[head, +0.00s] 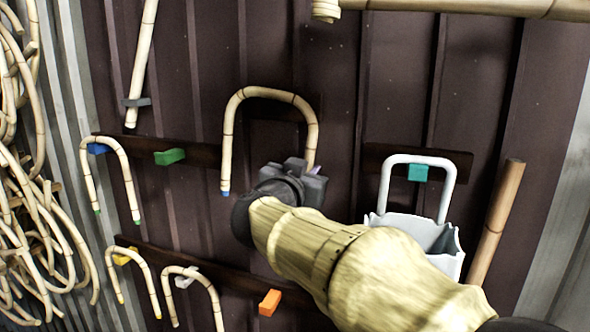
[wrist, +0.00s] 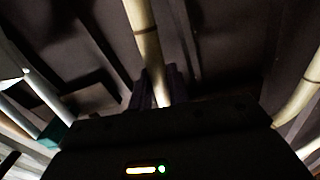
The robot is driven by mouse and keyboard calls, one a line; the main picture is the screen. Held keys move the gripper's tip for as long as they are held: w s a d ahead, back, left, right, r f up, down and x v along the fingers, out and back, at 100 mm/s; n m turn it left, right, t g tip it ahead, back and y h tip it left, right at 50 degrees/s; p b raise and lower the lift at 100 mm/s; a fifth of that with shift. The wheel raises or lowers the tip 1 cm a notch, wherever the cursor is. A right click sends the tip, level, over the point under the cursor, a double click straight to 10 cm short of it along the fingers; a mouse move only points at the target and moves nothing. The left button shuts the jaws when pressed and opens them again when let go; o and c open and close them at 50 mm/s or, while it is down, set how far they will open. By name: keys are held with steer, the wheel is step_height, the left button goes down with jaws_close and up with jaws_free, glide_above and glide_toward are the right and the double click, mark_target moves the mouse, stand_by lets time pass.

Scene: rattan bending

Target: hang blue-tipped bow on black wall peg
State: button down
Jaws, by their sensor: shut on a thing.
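The blue-tipped bow (head: 270,92) is a pale cane arch in front of the dark wall, legs down. The blue tip of its left leg hangs free. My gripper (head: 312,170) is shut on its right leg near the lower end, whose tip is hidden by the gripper. In the wrist view the gripped leg (wrist: 147,45) runs up from between the fingers (wrist: 161,86). I cannot make out a black peg. A dark patch shows inside the arch, and I cannot tell peg from shadow.
Smaller bows hang on the blue peg (head: 97,149), yellow peg (head: 124,257) and white peg (head: 187,278). The green peg (head: 170,157) and orange peg (head: 269,303) are bare. A grey bucket (head: 446,240) hangs from the teal peg (head: 418,173), right of my gripper.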

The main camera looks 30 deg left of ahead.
steer(key=c, duration=1.3)
jaws_free()
steer(key=shift+o, duration=0.2)
steer(key=shift+s, duration=0.1)
steer(key=s+d+b, duration=0.1)
steer(key=s+b, duration=0.5)
steer(key=s, duration=1.1)
steer(key=shift+s+d+b, duration=0.15)
steer(key=shift+d+b, duration=0.15)
steer(key=shift+d, duration=0.1)
steer(key=shift+s, duration=0.15)
